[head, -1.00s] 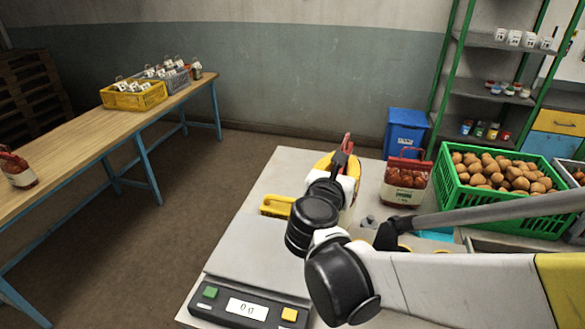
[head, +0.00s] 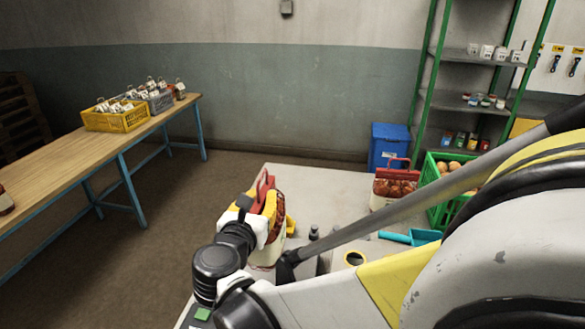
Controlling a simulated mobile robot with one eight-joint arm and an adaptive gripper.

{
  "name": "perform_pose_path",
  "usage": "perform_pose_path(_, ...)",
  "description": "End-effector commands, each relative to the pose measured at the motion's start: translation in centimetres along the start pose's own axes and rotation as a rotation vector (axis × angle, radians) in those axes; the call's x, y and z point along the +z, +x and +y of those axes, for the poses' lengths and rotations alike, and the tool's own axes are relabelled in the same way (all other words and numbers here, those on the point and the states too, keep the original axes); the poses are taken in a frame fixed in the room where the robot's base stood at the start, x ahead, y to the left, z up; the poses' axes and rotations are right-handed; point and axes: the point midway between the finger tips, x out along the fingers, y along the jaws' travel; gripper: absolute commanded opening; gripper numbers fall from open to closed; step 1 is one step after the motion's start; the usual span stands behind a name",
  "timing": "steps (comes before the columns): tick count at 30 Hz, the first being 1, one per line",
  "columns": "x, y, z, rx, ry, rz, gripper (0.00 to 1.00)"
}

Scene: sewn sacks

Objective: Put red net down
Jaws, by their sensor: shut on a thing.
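My gripper (head: 262,203), partly hidden by my own wrist, is shut on a red net (head: 279,212) of brown produce. The net has a red top strip and a pale label low down. It hangs upright in front of the wrist, over the light worktop (head: 335,184). I cannot tell whether its base touches the worktop. A second red net (head: 395,188) with a red handle stands upright on the worktop to the right, apart from my gripper.
A wooden table (head: 62,159) at left bears a yellow crate (head: 117,122) and a grey crate (head: 160,104) of labelled nets. A green crate (head: 437,213), teal scoop (head: 425,237) and tape roll (head: 355,258) lie right. My arm covers the near right.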

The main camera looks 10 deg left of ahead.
Motion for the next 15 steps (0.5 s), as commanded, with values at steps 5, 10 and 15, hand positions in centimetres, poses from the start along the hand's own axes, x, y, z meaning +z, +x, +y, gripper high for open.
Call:
perform_pose_path(5, -1.1, -0.5, 1.6, -0.001, -0.001, -0.002, 0.00)
perform_pose_path(10, -2.0, -0.4, 1.8, -0.001, -0.001, -0.002, 0.00)
perform_pose_path(15, -4.5, 0.0, 1.8, -0.001, -0.001, -0.002, 0.00)
